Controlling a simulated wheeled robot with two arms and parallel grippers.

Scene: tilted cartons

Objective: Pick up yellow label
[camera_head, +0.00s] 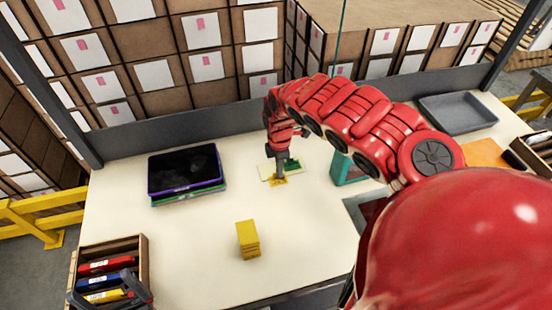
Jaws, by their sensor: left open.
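A small yellow label (273,183) lies flat on the white table at the middle, beside a pale card with a green patch (292,165). My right gripper (281,175), on the red arm from the right, points down with its tips at or just above this label. Whether it touches or grips the label cannot be told. A stack of yellow pieces (248,239) stands nearer, apart from both grippers. My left gripper (108,291) seems to be the dark shape at the bottom left edge, open, over or in front of the wooden box.
A dark tray with a purple rim (221,179) lies at the left. The wooden box (142,256) holds red, blue and yellow items. A teal box (342,170) and a grey tray (465,123) stand right.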

